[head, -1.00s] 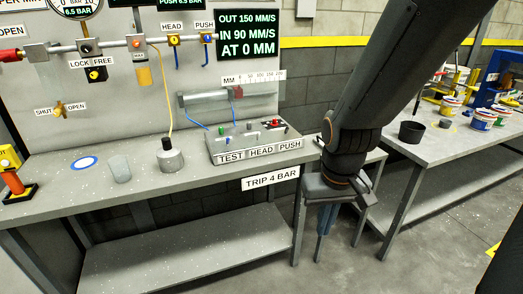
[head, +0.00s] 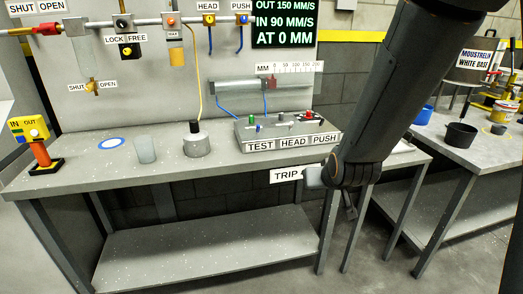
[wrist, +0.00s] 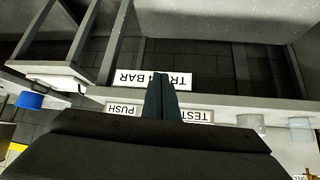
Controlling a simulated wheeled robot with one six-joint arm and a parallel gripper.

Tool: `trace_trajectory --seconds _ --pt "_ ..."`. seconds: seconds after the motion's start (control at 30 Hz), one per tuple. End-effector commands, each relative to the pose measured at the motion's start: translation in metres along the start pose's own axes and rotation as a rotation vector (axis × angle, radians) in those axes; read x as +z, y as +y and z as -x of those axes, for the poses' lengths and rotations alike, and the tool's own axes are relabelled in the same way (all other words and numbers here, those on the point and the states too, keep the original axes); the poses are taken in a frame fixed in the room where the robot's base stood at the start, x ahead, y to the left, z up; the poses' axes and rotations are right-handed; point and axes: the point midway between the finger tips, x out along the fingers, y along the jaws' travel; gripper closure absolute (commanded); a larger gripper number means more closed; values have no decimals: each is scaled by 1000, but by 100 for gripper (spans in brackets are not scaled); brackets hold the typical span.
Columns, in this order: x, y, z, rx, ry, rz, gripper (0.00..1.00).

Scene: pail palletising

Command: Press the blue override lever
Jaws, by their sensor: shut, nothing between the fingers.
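My gripper (wrist: 160,80) shows in the wrist view with its two dark fingers together, nothing between them. In the head view the arm's wrist hides the fingers. The grey control box (head: 283,145), labelled TEST, HEAD and PUSH, stands on the bench with small coloured controls on top. A small blue piece (head: 258,126) shows near its green knob (head: 252,120). Blue pieces also hang below the HEAD valve (head: 210,40) and the PUSH valve (head: 240,45). I cannot tell which is the override lever. In the wrist view the box's labels appear upside down beyond the fingers.
The TRIP sign (head: 286,175) hangs at the bench's (head: 80,172) front edge, partly covered by my arm. A grey weight (head: 197,145), a clear cup (head: 145,149) and a yellow IN/OUT box (head: 29,129) stand left. A second bench (head: 490,158) is at right.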

Motion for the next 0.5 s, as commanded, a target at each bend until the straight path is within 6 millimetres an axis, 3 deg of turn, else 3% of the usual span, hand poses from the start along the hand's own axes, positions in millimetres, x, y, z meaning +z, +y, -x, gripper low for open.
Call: trace_trajectory --seconds 0.03,0.2,0.33,0.5 --pt "-4 -10 -32 -12 79 12 100" --pt "-44 -40 -85 -50 385 35 100" --pt "-66 -64 -110 -84 617 46 100" --pt "-78 -94 -122 -130 906 51 100"
